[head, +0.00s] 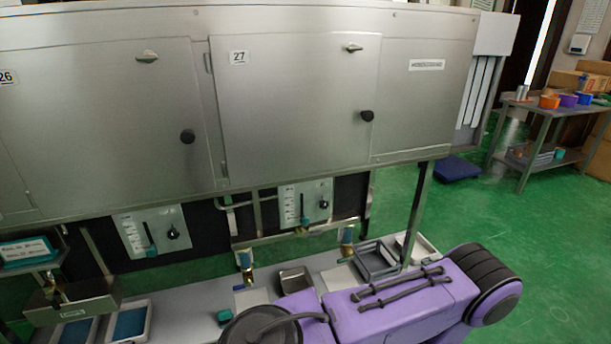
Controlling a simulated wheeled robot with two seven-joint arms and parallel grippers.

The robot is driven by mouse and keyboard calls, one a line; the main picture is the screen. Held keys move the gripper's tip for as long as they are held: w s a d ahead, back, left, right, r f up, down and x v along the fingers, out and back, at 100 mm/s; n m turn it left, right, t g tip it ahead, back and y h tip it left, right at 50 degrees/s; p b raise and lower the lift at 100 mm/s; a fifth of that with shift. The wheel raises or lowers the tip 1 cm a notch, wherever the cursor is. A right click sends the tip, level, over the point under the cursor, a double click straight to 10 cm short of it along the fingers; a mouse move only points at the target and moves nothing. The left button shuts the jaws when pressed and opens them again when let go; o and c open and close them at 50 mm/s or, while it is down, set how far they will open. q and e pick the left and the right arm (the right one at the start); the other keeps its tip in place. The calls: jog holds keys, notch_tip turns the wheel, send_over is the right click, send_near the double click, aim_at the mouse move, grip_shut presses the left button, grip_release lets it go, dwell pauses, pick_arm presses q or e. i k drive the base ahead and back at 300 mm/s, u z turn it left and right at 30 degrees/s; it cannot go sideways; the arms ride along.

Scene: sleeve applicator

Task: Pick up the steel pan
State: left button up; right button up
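A small, shallow steel pan (294,280) sits on the grey low surface below the cabinet, just behind my purple arm. The arm covers the surface in front of it, and the pan's near side is partly hidden. The purple arm lies across the bottom middle and right of the head view. Neither of my grippers can be made out in the picture, so I cannot see whether they hold anything.
A large steel cabinet (290,110) overhangs the low surface (190,292). A grey tray (376,262) stands right of the pan, near a cabinet leg (417,215). Blue-lined trays (130,322) lie at the left. Green floor (545,250) is open at the right.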

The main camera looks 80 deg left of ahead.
aim_at(295, 280)
jog(key=u, duration=0.45)
jog(key=i, duration=1.3)
jog(key=u, duration=1.75)
jog(key=i, duration=0.9)
jog(key=u, duration=1)
jog(key=i, duration=0.55)
